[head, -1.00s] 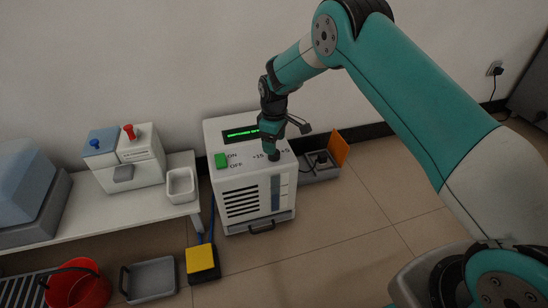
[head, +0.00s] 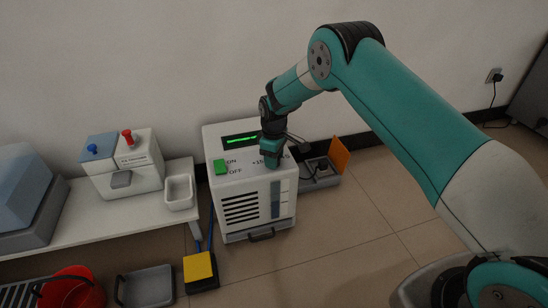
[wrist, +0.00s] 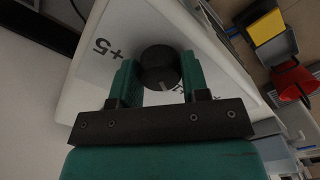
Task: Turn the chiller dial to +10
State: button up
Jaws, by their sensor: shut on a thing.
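The chiller (head: 248,205) is a white box with a green display (head: 241,139) and a green ON/OFF switch (head: 220,167) on top. Its dial (wrist: 160,66) is a round black knob with a light pointer mark, seen in the wrist view. My gripper (head: 271,160) is over the dial at the right of the chiller's top. In the wrist view my gripper (wrist: 158,78) has one finger on each side of the knob, shut on it. A "+5" label shows to the left of the knob; the +10 mark cannot be made out.
A bench (head: 110,212) with a two-knob unit (head: 122,165) and a white tray (head: 179,191) is at the left. A yellow pedal (head: 199,267), grey tray (head: 148,287) and red bucket (head: 75,290) are on the floor.

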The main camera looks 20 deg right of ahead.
jog(key=shift+r+m+p, duration=0.1)
jog(key=shift+m+p, duration=0.2)
jog(key=shift+p, duration=0.05)
jog(key=shift+r+m+p, duration=0.1)
jog(key=shift+m+p, duration=0.75)
jog(key=shift+m, duration=0.05)
jog(key=m+p, duration=0.1)
jog(key=m, duration=0.1)
jog(key=shift+m+p, duration=0.35)
jog(key=shift+m, duration=0.05)
jog(key=m+p, duration=0.2)
jog(key=m, duration=0.4)
jog(key=shift+w+d, duration=0.1)
jog(key=shift+m, duration=0.4)
jog(key=o, duration=0.9)
jog(key=shift+f, duration=0.2)
jog(key=shift+o, duration=0.2)
notch_tip(320, 180, up, 18)
jog(key=p, duration=0.5)
jog(key=shift+f+p, duration=0.25)
jog(key=shift+p, duration=0.1)
